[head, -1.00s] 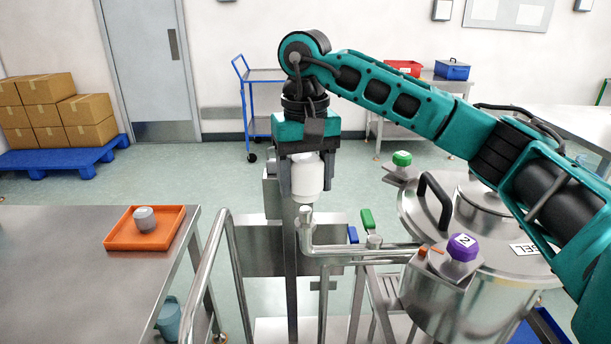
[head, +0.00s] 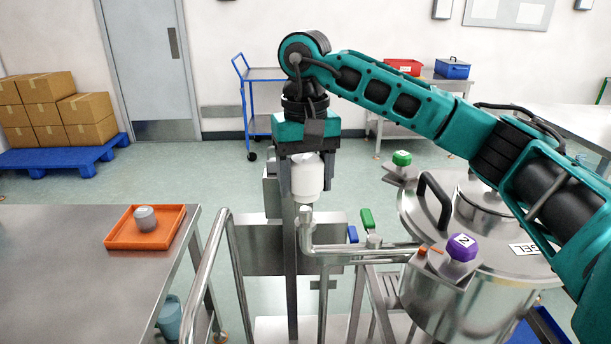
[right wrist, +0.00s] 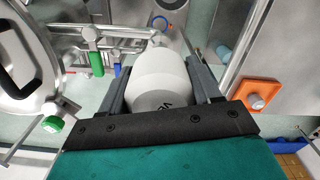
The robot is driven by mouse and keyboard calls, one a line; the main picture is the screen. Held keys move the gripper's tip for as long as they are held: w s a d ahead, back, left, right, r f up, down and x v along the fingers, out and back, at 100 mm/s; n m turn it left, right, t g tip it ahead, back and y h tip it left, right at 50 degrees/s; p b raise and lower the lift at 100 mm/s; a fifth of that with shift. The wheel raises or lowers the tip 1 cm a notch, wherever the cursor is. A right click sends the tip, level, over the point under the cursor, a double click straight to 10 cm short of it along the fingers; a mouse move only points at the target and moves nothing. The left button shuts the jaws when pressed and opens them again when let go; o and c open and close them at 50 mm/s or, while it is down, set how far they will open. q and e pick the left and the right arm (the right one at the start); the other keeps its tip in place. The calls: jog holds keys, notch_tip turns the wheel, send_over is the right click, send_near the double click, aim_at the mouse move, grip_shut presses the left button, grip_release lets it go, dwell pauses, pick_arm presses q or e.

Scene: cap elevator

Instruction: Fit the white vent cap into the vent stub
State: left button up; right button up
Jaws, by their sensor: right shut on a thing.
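The white vent cap (head: 307,178) is held upright between the fingers of my right gripper (head: 306,186). In the right wrist view the cap (right wrist: 158,80) fills the space between the two grey fingers (right wrist: 160,92), with dark marking on its side. The vent stub (head: 306,214) is the short upright pipe end just below the cap in the head view. The cap's lower end is close above the stub's top; I cannot tell whether they touch. My left gripper is in no view.
A steel vessel (head: 440,300) with a purple knob (head: 462,247) and a green knob (head: 402,158) stands at right. A handrail (head: 238,270) rises at left of the stub. An orange tray (head: 120,242) with a grey cap (head: 145,218) lies on the left table (head: 60,270).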

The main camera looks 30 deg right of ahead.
aim_at(305, 209)
jog(key=shift+f, duration=0.55)
dwell(0.4)
dwell(1.5)
jog(key=shift+f, duration=0.25)
dwell(0.4)
dwell(1.1)
dwell(0.6)
jog(key=shift+f+b, duration=1.05)
jog(key=shift+f, duration=0.5)
dwell(0.7)
jog(key=o, duration=1.1)
